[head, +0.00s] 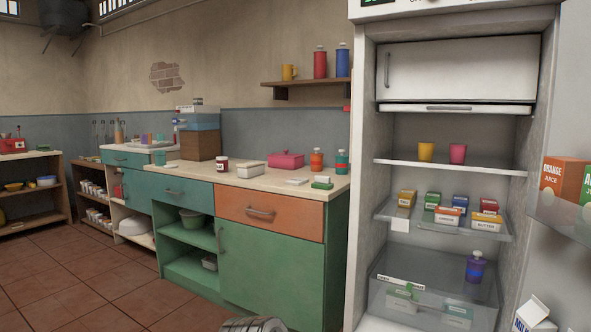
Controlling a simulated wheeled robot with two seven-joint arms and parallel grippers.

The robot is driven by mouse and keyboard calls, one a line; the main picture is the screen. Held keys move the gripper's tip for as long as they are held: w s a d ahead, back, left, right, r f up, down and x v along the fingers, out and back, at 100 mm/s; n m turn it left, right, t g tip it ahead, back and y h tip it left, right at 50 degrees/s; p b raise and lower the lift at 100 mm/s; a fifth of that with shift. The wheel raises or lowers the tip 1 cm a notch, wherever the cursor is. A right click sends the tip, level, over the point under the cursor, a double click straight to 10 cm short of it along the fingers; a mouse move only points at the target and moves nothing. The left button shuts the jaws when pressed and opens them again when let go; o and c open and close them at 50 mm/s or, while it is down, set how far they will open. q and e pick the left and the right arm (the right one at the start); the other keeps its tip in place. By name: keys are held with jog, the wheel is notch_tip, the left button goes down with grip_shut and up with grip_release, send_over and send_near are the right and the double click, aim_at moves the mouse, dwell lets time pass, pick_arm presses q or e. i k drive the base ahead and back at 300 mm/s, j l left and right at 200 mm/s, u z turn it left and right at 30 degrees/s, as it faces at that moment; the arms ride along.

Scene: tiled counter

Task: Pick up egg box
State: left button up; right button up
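I cannot pick out an egg box for certain. An open fridge (366,180) stands at the right. Its low clear drawer (377,285) holds several small boxes (402,297), partly green, blurred behind the front; their labels are too small to read. The shelf above it carries several small coloured boxes (447,216). Neither of my grippers can be made out. A ribbed grey part shows at the bottom edge, too cut off to identify.
A milk carton (533,315) is at the lower right. The tiled floor at left is clear.

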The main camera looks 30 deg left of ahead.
aim_at(249, 170)
jog(key=i+j+z, duration=0.1)
jog(key=j+z, duration=0.4)
jog(key=j, duration=0.7)
jog(key=k+j+z, duration=0.15)
jog(key=j+z, duration=0.3)
jog(key=j, duration=0.7)
